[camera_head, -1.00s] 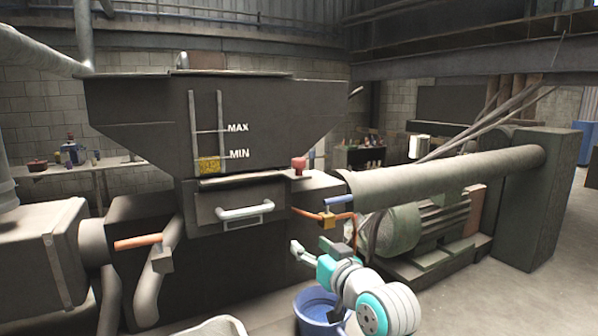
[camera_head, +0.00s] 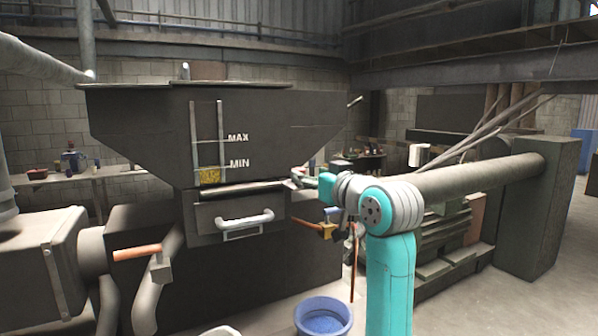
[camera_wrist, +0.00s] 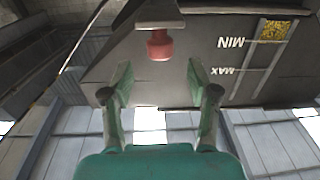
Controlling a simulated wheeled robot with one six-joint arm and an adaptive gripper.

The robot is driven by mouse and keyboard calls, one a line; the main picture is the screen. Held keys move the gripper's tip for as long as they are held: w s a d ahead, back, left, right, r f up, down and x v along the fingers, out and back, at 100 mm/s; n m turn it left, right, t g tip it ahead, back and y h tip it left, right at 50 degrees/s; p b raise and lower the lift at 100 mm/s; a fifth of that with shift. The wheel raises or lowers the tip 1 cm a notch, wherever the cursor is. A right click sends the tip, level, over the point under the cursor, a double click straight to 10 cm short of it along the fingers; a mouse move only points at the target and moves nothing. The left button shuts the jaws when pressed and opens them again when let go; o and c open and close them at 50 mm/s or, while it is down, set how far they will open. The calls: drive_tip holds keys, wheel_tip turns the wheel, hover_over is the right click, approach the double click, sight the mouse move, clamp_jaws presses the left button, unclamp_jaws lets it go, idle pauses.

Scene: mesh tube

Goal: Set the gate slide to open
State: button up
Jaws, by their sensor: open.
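The gate slide seems to be the thin plate (camera_head: 238,187) under the hopper. Its red knob (camera_wrist: 160,46) hangs from a pale bar (camera_wrist: 160,24) in the wrist view, which shows the hopper upside down. My gripper (camera_wrist: 158,82) is open, with one finger to each side of the knob's line. The knob appears just past the fingertips, and no contact shows. In the head view my gripper (camera_head: 298,178) is at the right end of the plate and hides the knob.
The dark hopper (camera_head: 145,125) carries MIN and MAX marks. Below it is a front panel with a white handle (camera_head: 245,220). A thick pipe (camera_head: 480,172) runs to the right. A blue bucket (camera_head: 323,302) stands on the floor.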

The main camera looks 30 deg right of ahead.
sight(299, 169)
drive_tip(key=shift+w, duration=3.05)
clamp_jaws()
